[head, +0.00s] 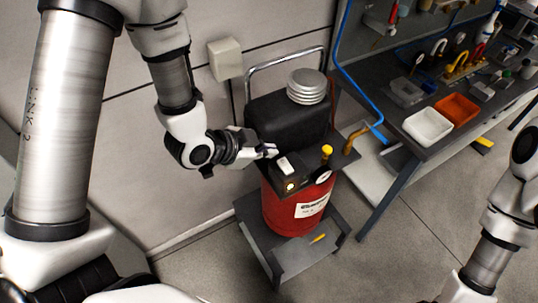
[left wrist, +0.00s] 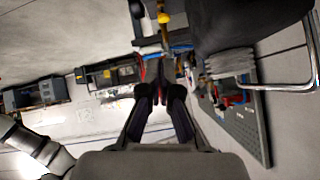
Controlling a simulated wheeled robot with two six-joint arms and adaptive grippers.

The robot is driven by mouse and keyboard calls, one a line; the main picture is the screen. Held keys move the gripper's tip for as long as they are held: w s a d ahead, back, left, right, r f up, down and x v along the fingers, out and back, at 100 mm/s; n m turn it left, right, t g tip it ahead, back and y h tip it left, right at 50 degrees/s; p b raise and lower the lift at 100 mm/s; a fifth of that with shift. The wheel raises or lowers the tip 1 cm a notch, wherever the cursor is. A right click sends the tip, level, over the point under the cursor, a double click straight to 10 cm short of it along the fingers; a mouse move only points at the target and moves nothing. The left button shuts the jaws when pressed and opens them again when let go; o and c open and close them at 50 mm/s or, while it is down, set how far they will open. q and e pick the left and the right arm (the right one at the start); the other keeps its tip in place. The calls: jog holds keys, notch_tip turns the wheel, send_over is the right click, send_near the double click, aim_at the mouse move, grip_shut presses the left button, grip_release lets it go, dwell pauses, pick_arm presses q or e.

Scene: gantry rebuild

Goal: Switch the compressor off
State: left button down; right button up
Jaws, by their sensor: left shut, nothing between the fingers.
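The compressor (head: 291,207) is a red tank with a black housing on top, standing on a low dark stand. A small dark switch box with a white rocker (head: 284,164) and a lit round lamp (head: 291,186) sits at its front top. My left gripper (head: 270,151) is shut and empty, its fingertips close beside the rocker; I cannot tell if they touch it. In the left wrist view the shut fingers (left wrist: 161,88) point ahead, and the black housing (left wrist: 225,25) fills the upper right. The rocker is not clear there. My right gripper is out of view; only part of my right arm shows.
A yellow knob (head: 327,151) and a gauge (head: 323,176) sit right of the switch box. A metal handle loop rises behind the housing. A workbench (head: 440,147) with white (head: 428,126) and orange (head: 456,109) bins stands right. A blue hose hangs between. Floor in front is clear.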

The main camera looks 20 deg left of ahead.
pick_arm(q)
jog(key=s+a+f+n+t+h+b, duration=0.1)
jog(key=a+f+t+h+b, duration=0.4)
jog(key=b, duration=0.3)
jog(key=g+y+b, duration=0.1)
jog(key=b, duration=0.5)
send_over(278, 169)
jog(key=f, duration=0.3)
jog(key=shift+s+f, duration=0.1)
jog(key=shift+s, duration=0.25)
jog(key=f, duration=0.1)
jog(key=f+p, duration=0.1)
jog(key=f, duration=0.1)
jog(key=shift+w+f, duration=0.3)
jog(key=shift+w, duration=0.1)
jog(key=shift+a+f, duration=0.25)
jog(key=shift+f, duration=0.1)
jog(key=shift+d, duration=0.1)
